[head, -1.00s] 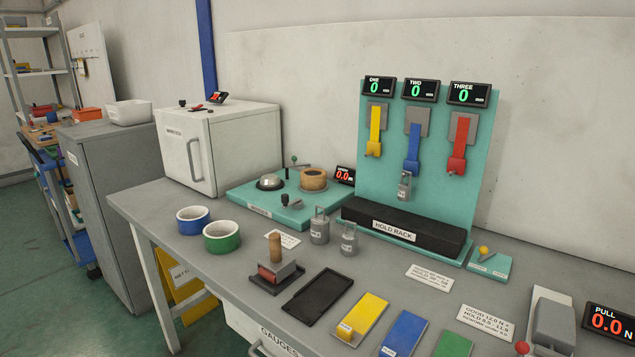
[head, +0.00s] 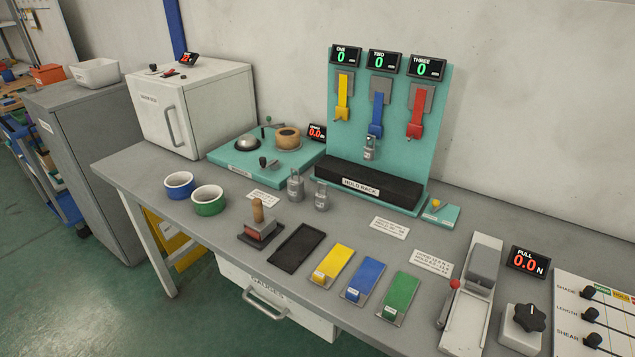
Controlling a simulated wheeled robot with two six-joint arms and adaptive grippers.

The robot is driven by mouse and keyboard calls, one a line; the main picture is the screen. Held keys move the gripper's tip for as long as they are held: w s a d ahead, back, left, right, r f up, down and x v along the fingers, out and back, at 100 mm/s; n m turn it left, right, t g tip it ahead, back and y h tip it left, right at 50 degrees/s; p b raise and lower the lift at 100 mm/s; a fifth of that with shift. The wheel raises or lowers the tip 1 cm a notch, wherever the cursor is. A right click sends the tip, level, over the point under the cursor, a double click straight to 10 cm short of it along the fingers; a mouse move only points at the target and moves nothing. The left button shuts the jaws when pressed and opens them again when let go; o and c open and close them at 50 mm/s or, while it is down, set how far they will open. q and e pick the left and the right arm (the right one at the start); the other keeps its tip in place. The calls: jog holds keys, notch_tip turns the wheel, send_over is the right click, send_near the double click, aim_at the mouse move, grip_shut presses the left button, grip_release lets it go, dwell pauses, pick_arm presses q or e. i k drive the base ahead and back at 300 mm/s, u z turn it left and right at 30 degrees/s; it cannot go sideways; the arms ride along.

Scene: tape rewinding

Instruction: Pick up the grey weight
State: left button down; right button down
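In the head view, two grey weights with wire-like top handles stand upright on the grey table in front of the hold rack. The left one (head: 295,187) looks slightly taller than the right one (head: 321,197). A third grey weight (head: 369,148) hangs below the blue strap on the rack's middle station. I cannot tell which one the task names. Neither of my grippers is in view.
The hold rack (head: 415,191) stands behind the weights. A wooden-handled block (head: 258,222) and a black tray (head: 297,248) lie in front.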

aim_at(321, 197)
jog(key=z, duration=0.5)
jog(key=k, duration=1.1)
jog(key=u, duration=0.35)
jog(key=i, duration=0.6)
jog(key=u, duration=0.9)
jog(key=i, duration=1.05)
jog(key=z, duration=0.75)
jog(key=i, duration=0.6)
jog(key=z, duration=0.6)
